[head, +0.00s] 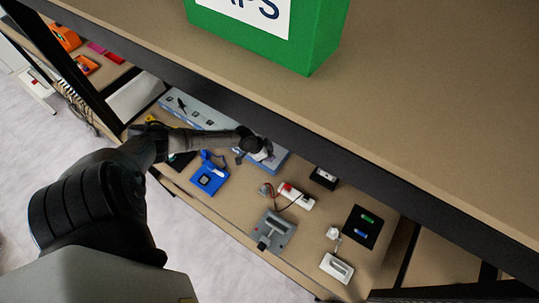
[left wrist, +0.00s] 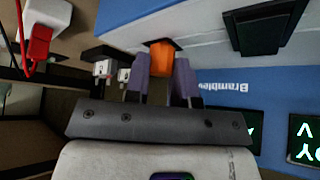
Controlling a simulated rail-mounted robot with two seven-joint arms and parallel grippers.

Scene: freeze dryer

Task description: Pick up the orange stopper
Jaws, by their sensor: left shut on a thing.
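The orange stopper (left wrist: 161,58) shows in the left wrist view, at the face of a blue and white device (left wrist: 215,60) with the lettering "Bramble". My left gripper (left wrist: 161,72) has one finger on each side of the stopper and is shut on it. The stopper's far end meets a dark spot on the device; I cannot tell whether it is still seated there. In the head view my left gripper (head: 262,153) is at the right end of the long blue and grey device (head: 200,112); the stopper is hidden there. My right gripper is not in view.
An upper shelf (head: 430,90) with a green box (head: 315,35) overhangs the lower bench. A blue gadget (head: 209,176), a grey fixture (head: 275,232), a white handled block (head: 337,268) and a black tray (head: 350,232) stand on the bench.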

